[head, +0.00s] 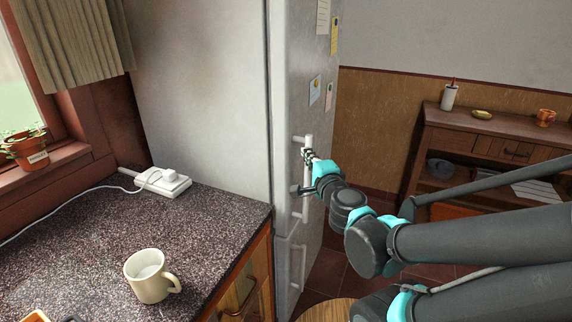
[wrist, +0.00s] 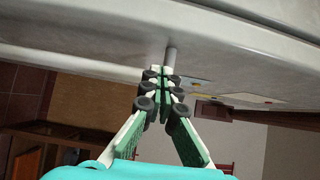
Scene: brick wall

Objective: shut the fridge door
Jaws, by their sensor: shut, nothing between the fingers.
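The fridge (head: 200,75) is a tall pale grey cabinet in the middle of the head view. Its upper door (head: 292,90) faces right and looks flush with the cabinet or nearly so; I cannot tell whether a small gap remains. A vertical bar handle (head: 304,206) stands out from the door. My gripper (head: 307,156) is at the upper part of this handle, close against the door front. In the wrist view my gripper (wrist: 162,76) has its fingers together with nothing between them. A handle post (wrist: 171,56) shows just beyond the fingertips; contact is unclear.
A brown sideboard (head: 440,135) stands by the wall at right. A round wooden top (head: 325,311) shows at the bottom.

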